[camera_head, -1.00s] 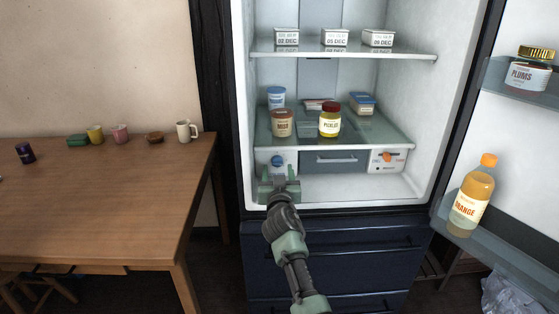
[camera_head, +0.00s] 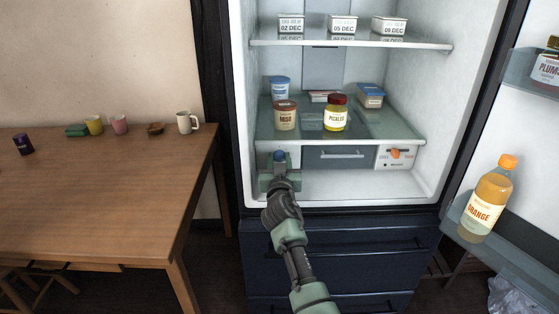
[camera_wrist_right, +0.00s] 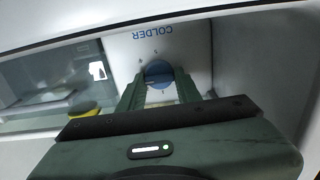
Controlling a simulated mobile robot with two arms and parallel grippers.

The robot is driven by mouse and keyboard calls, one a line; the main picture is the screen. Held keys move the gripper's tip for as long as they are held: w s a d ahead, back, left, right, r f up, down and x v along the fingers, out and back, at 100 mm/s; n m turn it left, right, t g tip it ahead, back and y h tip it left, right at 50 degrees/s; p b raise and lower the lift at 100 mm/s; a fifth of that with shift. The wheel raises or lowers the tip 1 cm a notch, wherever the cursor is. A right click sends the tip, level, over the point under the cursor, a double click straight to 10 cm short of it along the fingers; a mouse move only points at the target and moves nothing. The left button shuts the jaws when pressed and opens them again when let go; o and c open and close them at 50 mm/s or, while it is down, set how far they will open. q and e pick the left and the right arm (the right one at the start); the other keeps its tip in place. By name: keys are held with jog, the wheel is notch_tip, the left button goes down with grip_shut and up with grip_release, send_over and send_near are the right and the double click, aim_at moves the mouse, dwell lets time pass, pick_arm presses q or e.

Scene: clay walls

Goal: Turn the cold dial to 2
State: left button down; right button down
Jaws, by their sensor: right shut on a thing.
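The cold dial (camera_head: 280,155) is a small blue knob on a white panel under the left end of the lower fridge shelf. In the right wrist view the blue dial (camera_wrist_right: 158,70) sits below the word COLDER, which appears upside down. Small marks surround it, too small to read surely. My right gripper (camera_head: 280,164) reaches in from below, and its two fingers (camera_wrist_right: 159,85) are shut on the dial, one on each side. The fingers partly hide it, so its pointer setting cannot be told. My left gripper is out of view.
A glass shelf (camera_head: 382,130) with jars and tubs is just above. The open door holds an orange bottle (camera_head: 484,205). A wooden table (camera_head: 110,200) stands left.

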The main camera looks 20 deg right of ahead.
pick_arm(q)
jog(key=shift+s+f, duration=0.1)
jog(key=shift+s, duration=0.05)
pick_arm(e)
jog(key=shift+n, duration=1.2)
jog(key=n, duration=0.2)
jog(key=shift+n+b, duration=0.3)
jog(key=shift+b, duration=0.05)
jog(key=n, duration=0.2)
jog(key=shift+a+n, duration=0.1)
jog(key=shift+n, duration=0.2)
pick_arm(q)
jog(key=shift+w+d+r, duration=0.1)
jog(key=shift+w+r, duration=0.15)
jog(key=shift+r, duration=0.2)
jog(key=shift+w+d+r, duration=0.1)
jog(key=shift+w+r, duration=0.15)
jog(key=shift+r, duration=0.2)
pick_arm(e)
jog(key=shift+n, duration=0.5)
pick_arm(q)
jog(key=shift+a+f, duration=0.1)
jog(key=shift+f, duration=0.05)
